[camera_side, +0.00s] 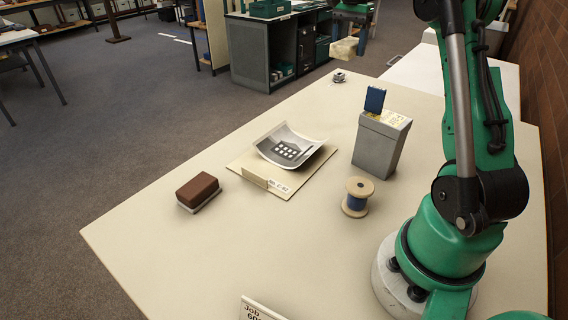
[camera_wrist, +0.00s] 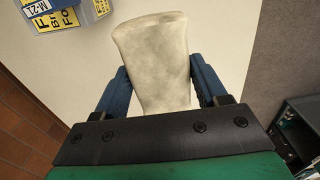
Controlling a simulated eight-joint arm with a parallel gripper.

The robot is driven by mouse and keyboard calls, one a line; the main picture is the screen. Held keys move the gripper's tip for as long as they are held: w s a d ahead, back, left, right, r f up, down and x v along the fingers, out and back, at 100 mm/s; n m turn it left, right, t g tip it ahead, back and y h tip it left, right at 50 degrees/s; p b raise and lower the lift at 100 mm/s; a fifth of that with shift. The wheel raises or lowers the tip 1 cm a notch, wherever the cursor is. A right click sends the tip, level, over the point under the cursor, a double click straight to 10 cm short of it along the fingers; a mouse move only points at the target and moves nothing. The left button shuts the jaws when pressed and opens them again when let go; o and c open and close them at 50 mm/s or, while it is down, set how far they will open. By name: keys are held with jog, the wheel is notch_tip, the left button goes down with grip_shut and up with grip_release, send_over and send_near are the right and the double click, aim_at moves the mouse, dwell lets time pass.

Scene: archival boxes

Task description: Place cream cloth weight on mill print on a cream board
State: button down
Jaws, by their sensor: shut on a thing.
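The cream cloth weight (camera_side: 344,48) is held in my gripper (camera_side: 350,33) above the far end of the table. In the wrist view the cream cloth weight (camera_wrist: 154,62) sits between the two blue fingers of my gripper (camera_wrist: 158,85), which are shut on it. The mill print (camera_side: 288,148), a curled grey sheet with a dark building shape, lies on the cream board (camera_side: 243,160) in the middle of the table. Its edges curve upward. The gripper is well behind the print and apart from it.
A grey box (camera_side: 380,143) with a blue card (camera_side: 375,99) sticking up stands right of the print. A wooden spool with blue thread (camera_side: 357,196), a brown brush-like block (camera_side: 198,191), a small metal item (camera_side: 339,77) and a job sign (camera_side: 262,309) are also on the table (camera_side: 180,262).

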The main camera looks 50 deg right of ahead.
jog(key=w+a, duration=0.4)
jog(key=a, duration=0.4)
send_over(284, 157)
notch_tip(284, 157, down, 16)
jog(key=shift+r, duration=0.15)
jog(key=shift+f, duration=2.15)
jog(key=shift+f, duration=0.1)
jog(key=shift+c, duration=0.2)
grip_release()
